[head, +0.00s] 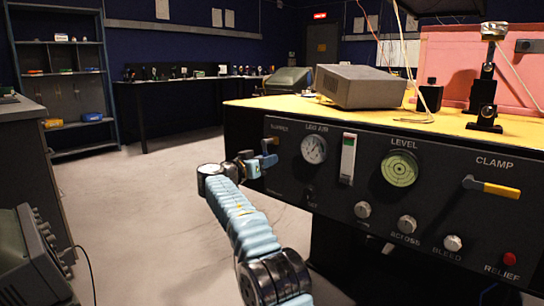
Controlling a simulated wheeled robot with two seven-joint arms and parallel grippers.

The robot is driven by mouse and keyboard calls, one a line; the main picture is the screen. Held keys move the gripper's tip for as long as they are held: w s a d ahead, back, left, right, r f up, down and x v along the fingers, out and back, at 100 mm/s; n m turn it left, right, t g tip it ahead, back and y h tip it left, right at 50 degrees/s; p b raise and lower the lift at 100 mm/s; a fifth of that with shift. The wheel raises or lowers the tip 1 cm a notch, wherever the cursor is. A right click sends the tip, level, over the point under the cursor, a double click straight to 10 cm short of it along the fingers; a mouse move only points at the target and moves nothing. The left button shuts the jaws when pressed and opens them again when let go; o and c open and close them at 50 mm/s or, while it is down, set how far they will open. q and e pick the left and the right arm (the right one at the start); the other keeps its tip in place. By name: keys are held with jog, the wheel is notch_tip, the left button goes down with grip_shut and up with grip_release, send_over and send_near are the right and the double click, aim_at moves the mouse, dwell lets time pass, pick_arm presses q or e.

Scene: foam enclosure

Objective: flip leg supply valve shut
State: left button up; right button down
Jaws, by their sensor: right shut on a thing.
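The leg supply valve (269,145) is at the left end of the dark control panel (330,196), under a small supply label and left of the leg air gauge (314,149). My right gripper (256,162) reaches it from the left and is shut on the valve's handle. The gripper and handle overlap here and look small, so the handle's exact angle is hard to tell. My left gripper is out of view.
Right along the panel are a green level dial (399,168), a yellow clamp lever (491,187), several knobs and a red relief button (509,259). A grey box (361,86) sits on the yellow top (455,122). Open floor (120,200) lies left.

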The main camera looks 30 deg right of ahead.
jog(key=shift+w+a+m+p, duration=0.25)
jog(key=shift+w+m, duration=0.2)
jog(key=shift+m, duration=0.45)
jog(key=shift+f, duration=0.1)
jog(key=c, duration=1)
grip_release()
jog(key=shift+c, duration=0.2)
jog(key=b+v, duration=0.4)
jog(key=v, duration=0.9)
jog(key=shift+a, duration=0.35)
